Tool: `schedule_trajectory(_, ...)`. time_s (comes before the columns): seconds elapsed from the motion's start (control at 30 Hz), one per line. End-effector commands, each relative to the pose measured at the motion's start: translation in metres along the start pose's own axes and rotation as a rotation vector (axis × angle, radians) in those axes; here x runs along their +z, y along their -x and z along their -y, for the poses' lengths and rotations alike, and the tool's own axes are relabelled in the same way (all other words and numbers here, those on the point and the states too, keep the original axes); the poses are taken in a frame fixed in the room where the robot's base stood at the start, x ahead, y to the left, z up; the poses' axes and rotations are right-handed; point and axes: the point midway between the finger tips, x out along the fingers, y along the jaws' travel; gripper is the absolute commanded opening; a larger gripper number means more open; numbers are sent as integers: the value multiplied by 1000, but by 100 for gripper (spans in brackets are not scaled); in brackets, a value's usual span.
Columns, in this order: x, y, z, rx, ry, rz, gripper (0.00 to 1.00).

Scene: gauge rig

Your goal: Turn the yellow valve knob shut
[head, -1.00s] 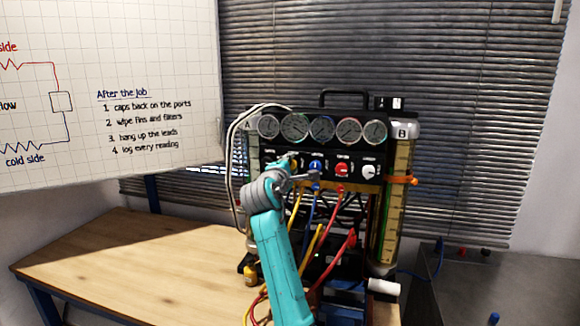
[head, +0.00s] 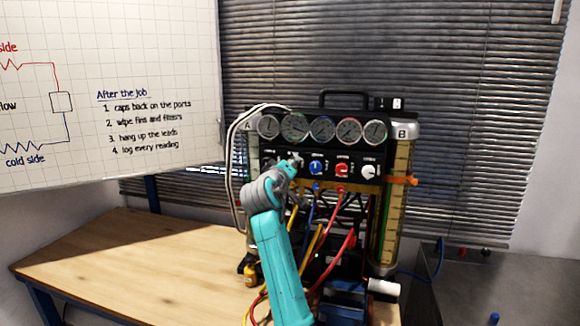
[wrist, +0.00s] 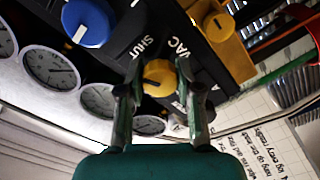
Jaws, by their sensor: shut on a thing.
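The yellow valve knob (wrist: 159,82) sits on the black panel in the wrist view, between the two fingers of my gripper (wrist: 159,70). The fingers are shut on it, one at each side. The word SHUT is printed on the panel just beyond the knob, with VAC beside it. I cannot tell clearly where the knob's pointer stands. In the head view my gripper (head: 294,163) is at the left end of the panel's knob row, and my wrist hides the yellow knob.
A blue knob (head: 316,167), a red knob (head: 342,169) and a white knob (head: 369,171) continue the row to the right. Several gauges (head: 322,128) sit above. Coloured hoses (head: 334,230) hang below the panel. The wooden bench (head: 130,260) is clear at left.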

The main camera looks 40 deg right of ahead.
Motion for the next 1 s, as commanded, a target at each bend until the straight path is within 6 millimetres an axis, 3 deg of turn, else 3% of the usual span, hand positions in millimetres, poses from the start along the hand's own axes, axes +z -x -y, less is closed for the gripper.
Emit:
schedule_trajectory(0.5, 1, 0, 0, -1, -332, 1, 0)
schedule_trajectory(1.0, 1, 0, 0, -1, -394, 1, 0)
